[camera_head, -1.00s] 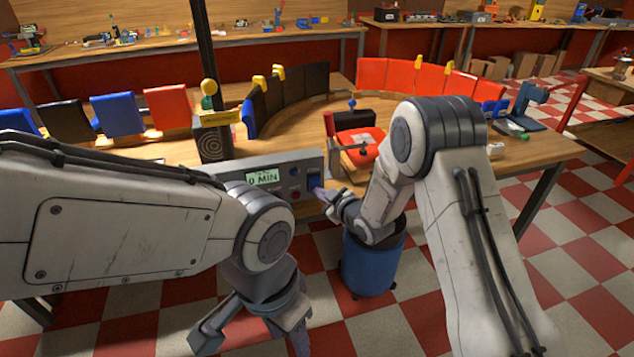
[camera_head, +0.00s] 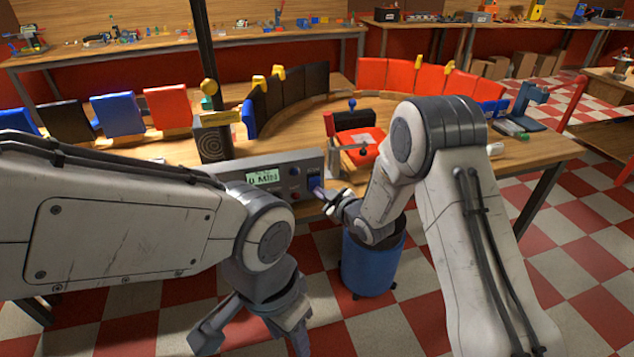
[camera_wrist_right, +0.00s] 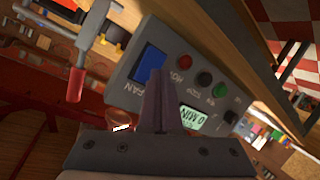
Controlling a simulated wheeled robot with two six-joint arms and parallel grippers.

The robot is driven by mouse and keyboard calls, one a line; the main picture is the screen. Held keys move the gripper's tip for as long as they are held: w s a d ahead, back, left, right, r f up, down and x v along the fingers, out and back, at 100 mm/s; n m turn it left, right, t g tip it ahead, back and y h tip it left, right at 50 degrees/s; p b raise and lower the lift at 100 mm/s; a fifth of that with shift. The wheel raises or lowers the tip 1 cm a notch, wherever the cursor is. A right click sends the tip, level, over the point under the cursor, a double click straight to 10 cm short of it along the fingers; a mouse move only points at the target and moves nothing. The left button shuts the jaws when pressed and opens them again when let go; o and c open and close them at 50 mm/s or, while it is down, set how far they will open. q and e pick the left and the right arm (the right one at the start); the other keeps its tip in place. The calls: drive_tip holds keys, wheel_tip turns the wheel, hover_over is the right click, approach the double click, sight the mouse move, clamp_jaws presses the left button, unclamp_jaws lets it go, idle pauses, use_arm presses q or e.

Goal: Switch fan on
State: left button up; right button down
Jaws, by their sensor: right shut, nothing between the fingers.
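The grey control box (camera_head: 265,178) stands at the bench's front edge, with a lit display (camera_head: 263,177) reading 0 MIN. In the right wrist view its blue switch (camera_wrist_right: 149,63) sits beside the label FAN; it also shows in the head view (camera_head: 315,182). My right gripper (camera_head: 322,193) is shut and empty. Its fingertips (camera_wrist_right: 157,76) overlap the lower right part of the blue switch; I cannot tell whether they touch it. They hide part of the panel. My left gripper (camera_head: 255,340) hangs low in front of the bench, fingers apart and empty.
A red button (camera_wrist_right: 184,61), a black one (camera_wrist_right: 204,79) and a green one (camera_wrist_right: 220,90) line the panel near the switch. A clamp with a red handle (camera_wrist_right: 77,84) stands close by. A blue bin (camera_head: 370,265) is below my right wrist.

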drive_tip(key=shift+w, duration=0.15)
drive_tip(key=shift+w+a+r, duration=0.15)
drive_tip(key=shift+r, duration=0.05)
drive_tip(key=shift+w+a+r, duration=0.1)
drive_tip(key=shift+w+r, duration=0.05)
drive_tip(key=shift+w, duration=0.25)
idle(0.8)
drive_tip(key=shift+s, duration=0.1)
drive_tip(key=shift+s+d+f+b, duration=0.15)
drive_tip(key=shift+s+f+b, duration=0.05)
drive_tip(key=shift+s+b, duration=0.15)
drive_tip(key=shift+s+d+f+b, duration=0.15)
drive_tip(key=shift+s+b, duration=0.05)
drive_tip(key=shift+s, duration=0.15)
drive_tip(key=s, duration=0.1)
drive_tip(key=s+d+f+b, duration=0.1)
drive_tip(key=s, duration=0.1)
drive_tip(key=s+f+b, duration=0.1)
drive_tip(key=shift+s+d, duration=0.15)
idle(0.4)
